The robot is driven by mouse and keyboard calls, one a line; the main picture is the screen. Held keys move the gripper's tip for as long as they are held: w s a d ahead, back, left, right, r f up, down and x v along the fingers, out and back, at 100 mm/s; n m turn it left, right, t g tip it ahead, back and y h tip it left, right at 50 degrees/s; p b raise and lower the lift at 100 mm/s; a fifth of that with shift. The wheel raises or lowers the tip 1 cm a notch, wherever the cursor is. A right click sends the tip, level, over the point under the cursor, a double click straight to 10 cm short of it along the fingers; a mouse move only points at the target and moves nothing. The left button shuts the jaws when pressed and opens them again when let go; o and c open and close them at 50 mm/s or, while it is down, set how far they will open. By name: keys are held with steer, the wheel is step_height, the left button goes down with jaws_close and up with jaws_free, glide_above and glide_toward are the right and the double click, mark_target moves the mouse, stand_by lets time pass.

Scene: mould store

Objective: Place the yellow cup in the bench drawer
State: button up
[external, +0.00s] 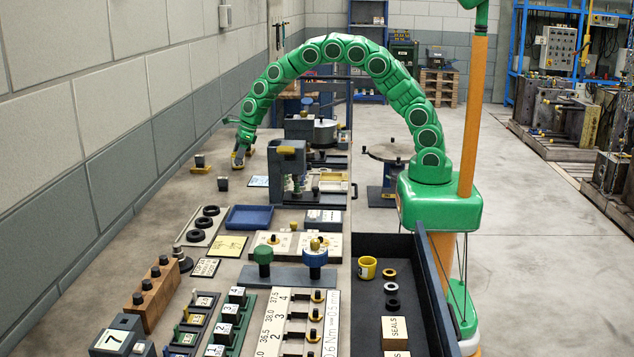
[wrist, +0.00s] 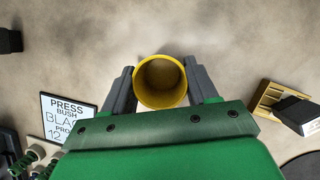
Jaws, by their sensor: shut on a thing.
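My gripper (external: 239,158) is at the far left part of the bench. In the wrist view its two grey fingers (wrist: 160,88) are shut on a yellow cup (wrist: 161,66), one on each side. The cup's open mouth faces the camera, and its inside looks empty. The bench drawer (external: 437,300) is open on the bench's right side, nearer the camera. Another yellow cup-like thing (external: 367,273) is in it.
In the drawer are a brass ring (external: 389,268), dark rings (external: 392,303) and boxes marked SEALS (external: 395,331). Fixtures crowd the mid-bench.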

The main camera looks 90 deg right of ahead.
step_height(320, 180, up, 3)
steer(key=shift+w+f, duration=0.1)
steer(key=shift+f, duration=0.05)
steer(key=shift+s+r, duration=0.2)
steer(key=shift+r, duration=0.15)
steer(key=s+r, duration=0.9)
steer(key=s, duration=0.4)
steer(key=shift+s+a+r, duration=0.2)
steer(key=shift+s+a, duration=0.1)
steer(key=shift+s, duration=0.1)
